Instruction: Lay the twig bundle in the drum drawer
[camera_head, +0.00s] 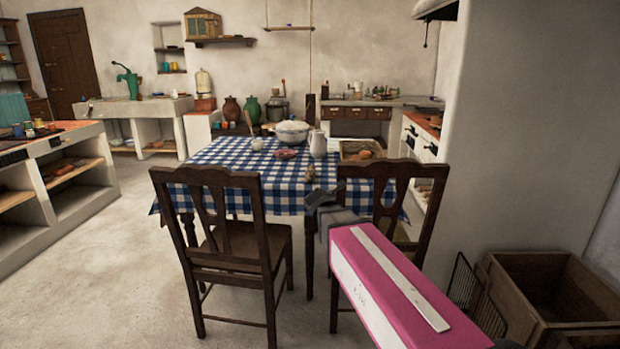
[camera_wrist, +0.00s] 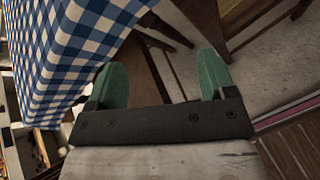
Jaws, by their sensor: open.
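My gripper (camera_head: 318,196) is at the near edge of the checked table, between the two chairs. In the wrist view its two green fingers (camera_wrist: 162,76) are spread apart with nothing between them. A small tan-brown thing (camera_head: 309,173) lies on the cloth just beyond my gripper; it is too small to tell whether it is the twig bundle. I cannot make out the drum drawer for certain. Brown drawer fronts (camera_head: 357,113) show under the back counter, and pale drawer fronts (camera_head: 421,143) show under the right counter.
The table (camera_head: 222,150) with a blue-white cloth holds a tureen (camera_head: 292,134), a white jug (camera_head: 318,146) and a tray (camera_head: 345,154). Dark chairs (camera_head: 222,255) (camera_head: 398,172) stand at its near side. A wooden crate (camera_head: 530,308) is at lower right. Floor at left is clear.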

